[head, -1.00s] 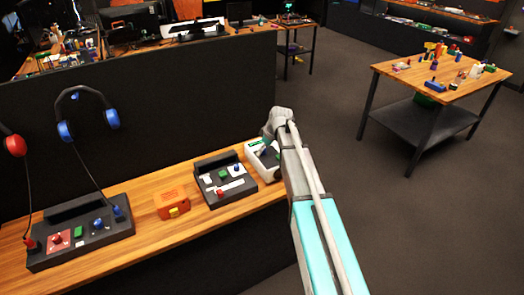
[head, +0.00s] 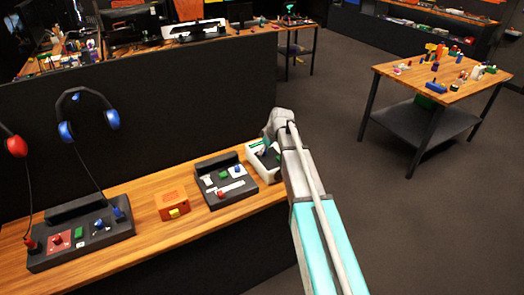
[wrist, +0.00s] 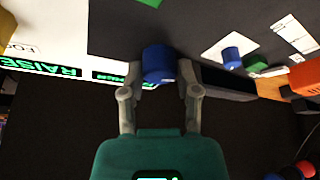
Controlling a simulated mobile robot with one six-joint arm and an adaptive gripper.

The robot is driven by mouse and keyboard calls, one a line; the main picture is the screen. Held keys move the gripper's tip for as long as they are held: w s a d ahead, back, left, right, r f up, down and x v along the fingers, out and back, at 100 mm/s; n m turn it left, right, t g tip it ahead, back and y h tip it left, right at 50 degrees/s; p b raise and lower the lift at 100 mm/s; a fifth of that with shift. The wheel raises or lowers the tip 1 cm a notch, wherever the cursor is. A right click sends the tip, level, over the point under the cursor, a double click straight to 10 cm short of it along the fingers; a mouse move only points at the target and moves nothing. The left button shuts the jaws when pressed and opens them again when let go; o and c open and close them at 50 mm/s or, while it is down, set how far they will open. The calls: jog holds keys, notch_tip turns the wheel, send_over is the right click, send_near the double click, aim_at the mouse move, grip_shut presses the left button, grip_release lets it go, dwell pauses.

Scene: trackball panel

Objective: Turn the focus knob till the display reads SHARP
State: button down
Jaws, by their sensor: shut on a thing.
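A blue knob (wrist: 159,64) sits between the two fingertips of my gripper (wrist: 160,73) in the wrist view, and the fingers are shut on its sides. The knob stands on a panel with a dark face and a white edge. Large green letters on a dark strip (wrist: 42,67) on that white edge seem to read RAISE, upside down. A smaller green-lettered strip (wrist: 110,76) beside it is partly behind a finger and unreadable.
A dark panel (head: 225,197) with coloured controls stands just left of the white one. Farther left are an orange box (head: 172,203) and a dark console (head: 80,258) with headphones (head: 82,122) above it. A black partition (head: 190,110) rises behind the bench.

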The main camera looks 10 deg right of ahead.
jog(key=shift+s+m, duration=0.3)
jog(key=shift+m, duration=0.1)
jog(key=m+t+h, duration=0.1)
jog(key=m, duration=0.3)
jog(key=shift+h, duration=0.3)
jog(key=shift+m+h, duration=0.9)
jog(key=shift+m, duration=1.4)
jog(key=shift+c, duration=1.8)
grip_release()
jog(key=shift+w, duration=0.1)
jog(key=shift+r, duration=0.1)
